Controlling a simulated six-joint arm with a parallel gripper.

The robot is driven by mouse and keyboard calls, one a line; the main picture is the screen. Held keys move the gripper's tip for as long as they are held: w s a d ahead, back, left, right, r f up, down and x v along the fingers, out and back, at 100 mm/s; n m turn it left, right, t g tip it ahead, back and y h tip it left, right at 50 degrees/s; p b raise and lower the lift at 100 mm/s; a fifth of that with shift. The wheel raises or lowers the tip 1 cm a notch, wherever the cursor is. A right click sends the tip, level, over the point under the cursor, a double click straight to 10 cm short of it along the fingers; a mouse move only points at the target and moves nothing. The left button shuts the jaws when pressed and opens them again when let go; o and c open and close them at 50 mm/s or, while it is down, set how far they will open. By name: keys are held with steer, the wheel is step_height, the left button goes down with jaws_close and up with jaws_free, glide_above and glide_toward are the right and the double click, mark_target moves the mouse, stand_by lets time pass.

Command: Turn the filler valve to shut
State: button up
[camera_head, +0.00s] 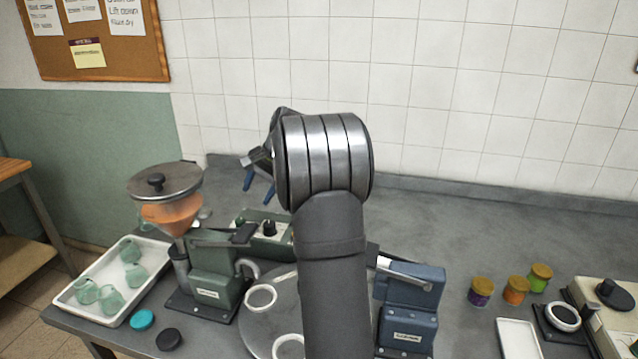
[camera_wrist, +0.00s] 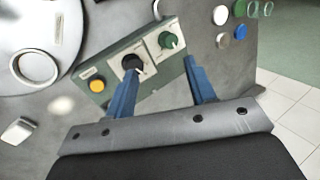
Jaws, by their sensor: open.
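The filler is the green machine (camera_head: 213,262) with an orange-filled hopper (camera_head: 172,213) under a metal lid. A black lever (camera_head: 243,235) sits at its top. Behind it stands a green control box (camera_head: 250,218); in the wrist view this box (camera_wrist: 112,88) carries a black knob (camera_wrist: 132,62), a green knob (camera_wrist: 168,41) and a yellow button (camera_wrist: 97,86). I cannot tell which control is the filler valve. My gripper (camera_head: 258,187) is open and empty above the box. In the wrist view its blue fingers (camera_wrist: 158,70) straddle part of the box, the left one overlapping the black knob's plate.
A white tray (camera_head: 66,297) with green jars stands left of the filler. A round table (camera_head: 255,325) with white rings lies in front. A blue machine (camera_head: 408,310) stands right of my arm. Three small jars (camera_head: 516,290) stand farther right. The back right counter is clear.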

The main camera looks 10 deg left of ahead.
steer(key=s+a+r+n+t+h, duration=0.1)
steer(key=s+a+r+n+t, duration=0.15)
steer(key=n, duration=0.75)
steer(key=s+a+r+n+t+h, duration=0.2)
steer(key=r+n, duration=0.1)
steer(key=n, duration=0.6)
steer(key=w+a+f+n, duration=0.1)
steer(key=w+a+f, duration=0.15)
steer(key=f, duration=0.65)
steer(key=w+d+v, duration=0.1)
steer(key=d+v, duration=0.1)
steer(key=v, duration=0.8)
steer(key=w+d+m, duration=0.2)
steer(key=d+m, duration=0.1)
steer(key=d, duration=0.6)
steer(key=w+d+f+m, duration=0.1)
steer(key=w+d+m, duration=0.1)
steer(key=d, duration=0.8)
steer(key=shift+w+d+m+t, duration=0.15)
steer(key=shift+d+m+t, duration=0.25)
steer(key=shift+m, duration=0.4)
steer(key=shift+a, duration=0.2)
